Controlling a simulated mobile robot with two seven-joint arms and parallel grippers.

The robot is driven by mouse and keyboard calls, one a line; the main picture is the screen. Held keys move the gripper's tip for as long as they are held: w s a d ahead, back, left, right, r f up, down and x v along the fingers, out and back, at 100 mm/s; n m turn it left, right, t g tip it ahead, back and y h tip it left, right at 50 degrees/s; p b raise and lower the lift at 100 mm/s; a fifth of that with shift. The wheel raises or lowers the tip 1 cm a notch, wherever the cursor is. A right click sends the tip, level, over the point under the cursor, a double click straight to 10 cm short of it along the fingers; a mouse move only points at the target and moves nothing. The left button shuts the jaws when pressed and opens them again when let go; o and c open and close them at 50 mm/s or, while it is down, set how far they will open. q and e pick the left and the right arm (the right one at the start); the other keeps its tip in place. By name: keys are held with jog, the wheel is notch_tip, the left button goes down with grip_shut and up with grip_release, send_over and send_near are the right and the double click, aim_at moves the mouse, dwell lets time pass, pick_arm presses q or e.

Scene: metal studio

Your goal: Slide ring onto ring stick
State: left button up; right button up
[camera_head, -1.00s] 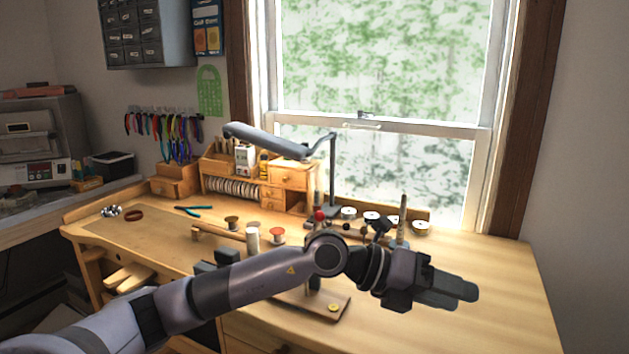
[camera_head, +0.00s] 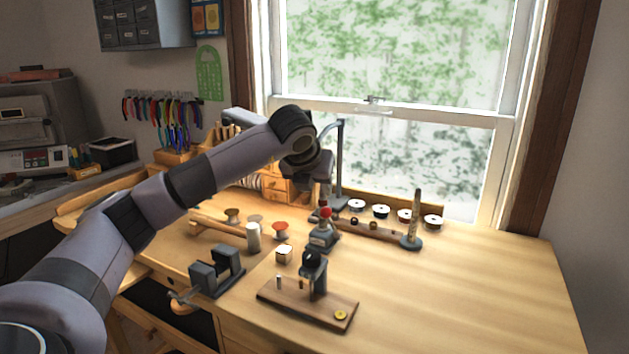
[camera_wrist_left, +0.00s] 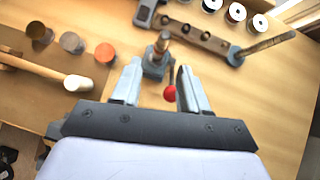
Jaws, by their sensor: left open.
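The ring stick (camera_head: 416,216) is a tapered brown rod standing upright on a round grey base on the bench; it also shows at the upper right in the left wrist view (camera_wrist_left: 268,44). Small dark round pieces, which may be rings, sit along a wooden bar (camera_head: 385,232) left of it; I cannot tell which is the ring. The bar also shows in the left wrist view (camera_wrist_left: 193,33). My left gripper (camera_wrist_left: 157,76) is open, empty and pointed down, near a small grey stand (camera_wrist_left: 155,60) with a red-knobbed lever (camera_wrist_left: 169,93). My right gripper is not in view.
A grey vise (camera_head: 216,272) and a wooden board with a dark post (camera_head: 318,300) stand nearer the front. The right of the bench is clear.

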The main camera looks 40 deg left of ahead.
aim_at(322, 198)
pick_arm(q)
jog(key=b+x, duration=0.1)
jog(key=x, duration=0.4)
jog(key=shift+w+f, duration=0.1)
jog(key=shift+f, duration=0.15)
jog(key=shift+b+x, duration=0.3)
jog(key=shift+x, duration=0.5)
jog(key=shift+w, duration=0.1)
jog(key=shift+c, duration=0.2)
jog(key=c, duration=0.7)
jog(key=shift+o, duration=0.2)
jog(key=shift+r, duration=0.2)
jog(key=shift+c, duration=0.4)
